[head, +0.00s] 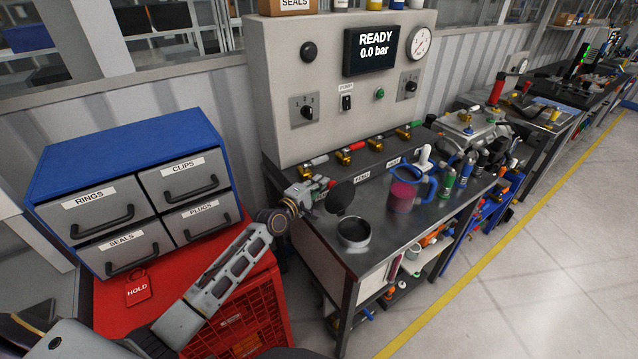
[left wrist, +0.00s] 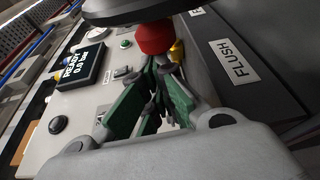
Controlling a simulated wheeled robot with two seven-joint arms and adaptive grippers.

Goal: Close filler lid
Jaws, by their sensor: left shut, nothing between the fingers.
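The filler is a round metal-rimmed cup (head: 354,232) with a dark opening, set in the bench top. Its dark round lid (head: 340,195) stands raised at the cup's back left, so the cup is uncovered. My left gripper (head: 318,188) is beside the lid, on its left and rear side. In the left wrist view its green-padded fingers (left wrist: 158,90) are shut with nothing between them. A red knob (left wrist: 155,38) is just beyond the fingertips, below the edge of a dark disc (left wrist: 140,10) that looks like the lid. Whether they touch is unclear. My right gripper is not in view.
A control panel (head: 330,80) with brass valves rises behind. A blue drawer cabinet (head: 130,150) sits on a red crate (head: 240,320) at left. Bench top (head: 385,240) in front of the cup is clear.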

